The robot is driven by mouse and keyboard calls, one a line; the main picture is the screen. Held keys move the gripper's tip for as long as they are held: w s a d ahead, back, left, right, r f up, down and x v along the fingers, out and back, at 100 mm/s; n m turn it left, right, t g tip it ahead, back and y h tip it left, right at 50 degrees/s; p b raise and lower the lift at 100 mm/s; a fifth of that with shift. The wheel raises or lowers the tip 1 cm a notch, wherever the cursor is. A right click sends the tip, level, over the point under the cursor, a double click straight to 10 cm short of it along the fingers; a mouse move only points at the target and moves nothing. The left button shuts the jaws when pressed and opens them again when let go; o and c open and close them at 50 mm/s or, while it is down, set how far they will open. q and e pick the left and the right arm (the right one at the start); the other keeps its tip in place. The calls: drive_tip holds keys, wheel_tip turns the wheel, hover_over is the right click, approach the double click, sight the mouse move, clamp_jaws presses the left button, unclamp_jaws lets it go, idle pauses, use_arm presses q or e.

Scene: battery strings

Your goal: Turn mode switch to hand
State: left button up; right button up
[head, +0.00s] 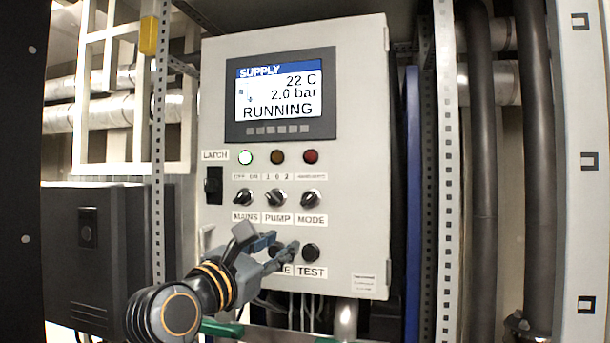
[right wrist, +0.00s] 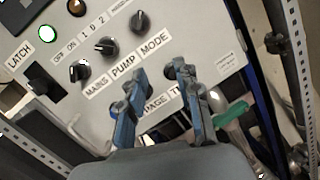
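The mode switch (head: 311,198) is a black rotary knob with a pale pointer, rightmost in a row of three on the grey supply panel (head: 358,150). The MODE label is below it; its position lettering above is too small to read. The knob also shows at the top of the right wrist view (right wrist: 140,22). My right gripper (head: 283,241) is open and empty in front of the lower panel, below the knob row and apart from the mode switch. Its two fingers (right wrist: 160,72) point toward the panel and partly cover the lower labels. My left gripper is out of view.
The mains knob (head: 244,197) and pump knob (head: 276,196) sit left of the mode switch. The TEST button (head: 310,252) is close to the right finger. A latch (head: 213,185) is at the left. The display (head: 280,94) reads RUNNING. A perforated post (head: 447,180) stands right.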

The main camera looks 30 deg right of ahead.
sight(308, 198)
drive_tip(key=s+a+r+m+t+y+p, duration=0.25)
drive_tip(key=s+r+y, duration=0.2)
drive_tip(key=r, duration=0.35)
drive_tip(key=shift+h, duration=0.35)
drive_tip(key=p+x, duration=0.1)
drive_tip(key=x, duration=0.3)
drive_tip(key=p+x, duration=0.2)
drive_tip(key=x, duration=0.2)
drive_tip(key=p+x, duration=0.2)
drive_tip(key=x, duration=0.2)
drive_tip(key=shift+s+d+f, duration=0.1)
drive_tip(key=shift+s+d, duration=0.05)
drive_tip(key=shift+d, duration=0.35)
drive_tip(key=shift+w+d+f+p, duration=0.15)
drive_tip(key=shift+w+d+p, duration=0.35)
drive_tip(key=shift+w, duration=0.05)
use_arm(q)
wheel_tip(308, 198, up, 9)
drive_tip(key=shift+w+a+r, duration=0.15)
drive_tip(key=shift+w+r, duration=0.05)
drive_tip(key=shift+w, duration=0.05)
use_arm(e)
drive_tip(key=shift+c, duration=0.4)
clamp_jaws()
